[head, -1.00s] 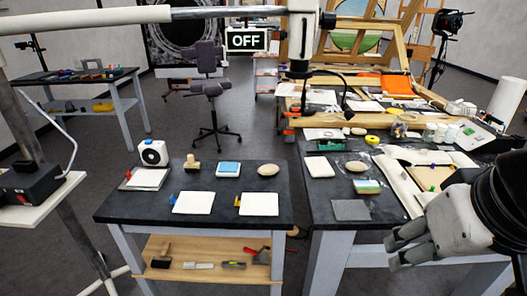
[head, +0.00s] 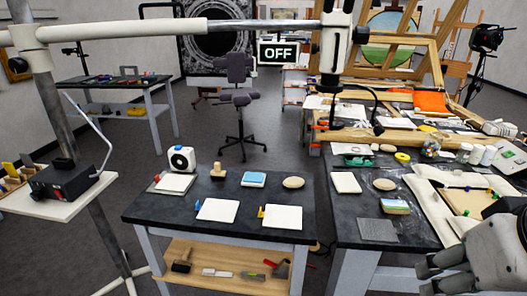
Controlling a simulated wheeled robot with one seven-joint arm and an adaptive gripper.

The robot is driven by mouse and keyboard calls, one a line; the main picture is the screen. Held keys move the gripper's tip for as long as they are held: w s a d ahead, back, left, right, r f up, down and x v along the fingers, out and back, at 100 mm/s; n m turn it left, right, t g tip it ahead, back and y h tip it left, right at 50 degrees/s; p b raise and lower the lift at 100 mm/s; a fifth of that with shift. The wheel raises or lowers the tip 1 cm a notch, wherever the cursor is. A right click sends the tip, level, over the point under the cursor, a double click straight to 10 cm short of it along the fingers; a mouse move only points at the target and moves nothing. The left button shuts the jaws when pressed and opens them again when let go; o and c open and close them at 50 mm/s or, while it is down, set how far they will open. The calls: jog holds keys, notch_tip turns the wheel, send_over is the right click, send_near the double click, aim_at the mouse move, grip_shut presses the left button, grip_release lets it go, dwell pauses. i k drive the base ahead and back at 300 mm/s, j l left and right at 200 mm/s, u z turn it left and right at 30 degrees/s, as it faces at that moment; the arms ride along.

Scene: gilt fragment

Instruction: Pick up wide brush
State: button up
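No brush can be made out with certainty. On the lower wooden shelf of the near dark table, a tool (head: 182,261) with a brown handle and a dark, broad head looks most like a wide brush. A small beige-handled object (head: 217,171) stands on the table top above; it is too small to identify surely. My gripper (head: 428,278) is at the lower right, in front of the right-hand table and far from both. Its two grey fingers are apart, with nothing seen between them.
The near table (head: 160,215) carries white pads, a blue-topped block and a white round-faced device (head: 181,159). A white scraper-like piece (head: 217,272) and a red-handled tool (head: 282,268) lie on the shelf. A stand post (head: 97,225) rises at left. Open floor lies behind the table.

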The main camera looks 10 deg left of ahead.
aim_at(216, 173)
jog(key=i+j, duration=0.2)
jog(key=j, duration=0.15)
jog(key=i+j+z, duration=0.1)
jog(key=j, duration=0.3)
jog(key=i+j, duration=0.25)
jog(key=i+j+z, duration=0.1)
jog(key=j, duration=0.4)
jog(key=i+j, duration=0.2)
jog(key=j, duration=0.2)
jog(key=i+j+z, duration=0.15)
jog(key=j, duration=0.2)
jog(key=i+j, duration=0.15)
jog(key=j, duration=0.25)
